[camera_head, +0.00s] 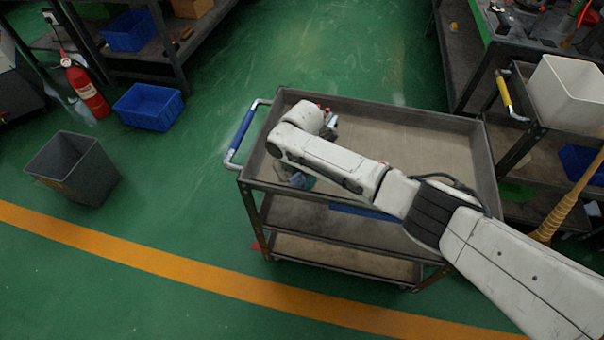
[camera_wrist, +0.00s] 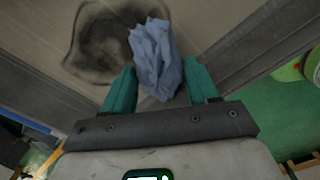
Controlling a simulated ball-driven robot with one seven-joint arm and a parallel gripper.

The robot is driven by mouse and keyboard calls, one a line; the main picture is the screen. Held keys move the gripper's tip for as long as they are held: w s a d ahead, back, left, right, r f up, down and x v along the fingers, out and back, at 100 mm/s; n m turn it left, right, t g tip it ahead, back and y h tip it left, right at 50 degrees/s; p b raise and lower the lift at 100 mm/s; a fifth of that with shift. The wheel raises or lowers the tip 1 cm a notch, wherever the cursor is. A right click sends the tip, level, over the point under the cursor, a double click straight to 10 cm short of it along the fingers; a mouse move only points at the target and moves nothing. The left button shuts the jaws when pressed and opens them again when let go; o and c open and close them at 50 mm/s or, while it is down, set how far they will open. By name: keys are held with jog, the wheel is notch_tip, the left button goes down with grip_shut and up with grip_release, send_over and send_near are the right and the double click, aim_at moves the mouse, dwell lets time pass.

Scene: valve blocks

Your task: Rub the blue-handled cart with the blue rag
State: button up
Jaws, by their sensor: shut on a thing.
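The blue-handled cart (camera_head: 420,130) stands at the centre of the head view, a grey cart with a top tray and lower shelves. Its blue handle (camera_head: 241,130) is on the left end. In the wrist view, my gripper (camera_wrist: 160,74) has its teal fingers on either side of the crumpled blue rag (camera_wrist: 155,55) and is shut on it. The rag is over the tray floor, beside a dark smudge (camera_wrist: 103,36); I cannot tell how firmly it touches. In the head view, my arm largely hides the gripper and rag at the tray's left end.
A cart with a yellow handle (camera_head: 505,92) and a white bin (camera_head: 568,92) stands at the right. A grey bin (camera_head: 72,168), a blue crate (camera_head: 150,106) and a red fire extinguisher (camera_head: 86,89) are at the left. Green floor is clear between them and the cart.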

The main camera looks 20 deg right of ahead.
jog(key=shift+s+a+f, duration=0.25)
dwell(0.4)
jog(key=shift+f, duration=0.1)
jog(key=shift+w+d+f+b, duration=0.1)
jog(key=shift+w+d+b, duration=0.15)
jog(key=shift+w+b, duration=0.4)
jog(key=w+d+b, duration=0.1)
jog(key=b, duration=0.2)
jog(key=shift+w+d, duration=0.35)
jog(key=shift+w, duration=0.05)
jog(key=shift+w+d+r, duration=0.2)
jog(key=shift+w+r, duration=0.05)
jog(key=shift+r, duration=0.05)
jog(key=b, duration=0.1)
jog(key=w+d+b, duration=0.1)
jog(key=b, duration=0.1)
jog(key=shift+w+f, duration=0.15)
jog(key=shift+w, duration=0.1)
jog(key=shift+w+d+b, duration=0.5)
jog(key=shift+w+b, duration=0.1)
jog(key=shift+b, duration=0.45)
jog(key=shift+w+d+r+b, duration=0.2)
jog(key=shift+w+b, duration=0.05)
jog(key=shift+b, duration=0.1)
